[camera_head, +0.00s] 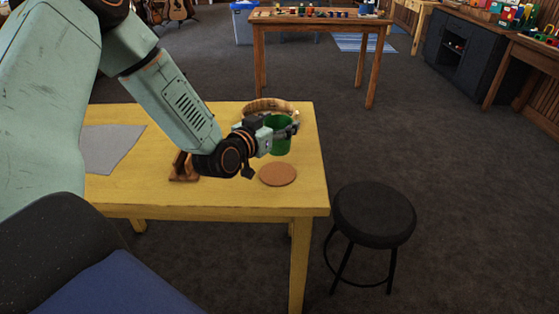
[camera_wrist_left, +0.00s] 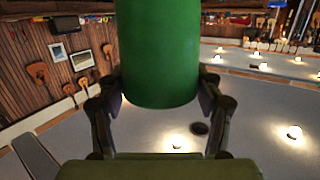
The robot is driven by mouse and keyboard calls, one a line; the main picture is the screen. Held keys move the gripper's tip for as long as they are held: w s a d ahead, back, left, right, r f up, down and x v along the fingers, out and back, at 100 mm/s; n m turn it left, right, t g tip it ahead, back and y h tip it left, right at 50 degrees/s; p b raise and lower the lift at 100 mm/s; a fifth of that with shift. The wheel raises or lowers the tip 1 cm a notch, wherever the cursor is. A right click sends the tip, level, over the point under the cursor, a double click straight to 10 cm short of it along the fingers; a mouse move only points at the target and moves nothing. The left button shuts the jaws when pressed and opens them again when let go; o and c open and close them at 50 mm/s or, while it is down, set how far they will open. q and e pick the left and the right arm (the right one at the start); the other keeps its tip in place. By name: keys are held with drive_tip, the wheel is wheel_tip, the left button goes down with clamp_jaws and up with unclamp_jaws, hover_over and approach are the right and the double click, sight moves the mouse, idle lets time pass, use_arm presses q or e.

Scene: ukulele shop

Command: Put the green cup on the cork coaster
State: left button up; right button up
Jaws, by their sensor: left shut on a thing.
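The green cup (camera_head: 281,136) is in my left gripper (camera_head: 289,131), above the yellow table near its right end. In the left wrist view the cup (camera_wrist_left: 158,50) fills the upper middle, with the two fingers of the gripper (camera_wrist_left: 160,98) shut on its sides. The round cork coaster (camera_head: 278,175) lies on the table in front of the cup, nearer to me, with nothing on it. The gap between the cup and the tabletop is hard to judge. My right gripper is not in view.
A round woven basket or tray (camera_head: 268,104) stands behind the cup. A wooden stand (camera_head: 183,168) is left of the coaster, partly behind my arm. A grey cloth (camera_head: 112,147) lies at left on the yellow table (camera_head: 240,192). A black stool (camera_head: 374,214) stands right of the table.

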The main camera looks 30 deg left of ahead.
sight(278, 150)
use_arm(q)
drive_tip(key=f, duration=0.1)
drive_tip(key=a+f, duration=0.1)
drive_tip(key=f, duration=0.1)
drive_tip(key=shift+f+b, duration=0.3)
drive_tip(key=shift+b, duration=0.05)
drive_tip(key=shift+f, duration=0.35)
drive_tip(key=shift+d+f, duration=0.35)
drive_tip(key=shift+d, duration=0.05)
wheel_tip(278, 150, down, 2)
drive_tip(key=shift+f+b, duration=0.15)
drive_tip(key=shift+b, duration=0.5)
drive_tip(key=shift+a+f, duration=0.2)
drive_tip(key=shift+f, duration=0.15)
drive_tip(key=shift+a, duration=0.1)
drive_tip(key=shift+d, duration=0.2)
drive_tip(key=shift+f, duration=0.1)
drive_tip(key=o, duration=1.1)
drive_tip(key=shift+a, duration=0.1)
drive_tip(key=shift+o, duration=0.3)
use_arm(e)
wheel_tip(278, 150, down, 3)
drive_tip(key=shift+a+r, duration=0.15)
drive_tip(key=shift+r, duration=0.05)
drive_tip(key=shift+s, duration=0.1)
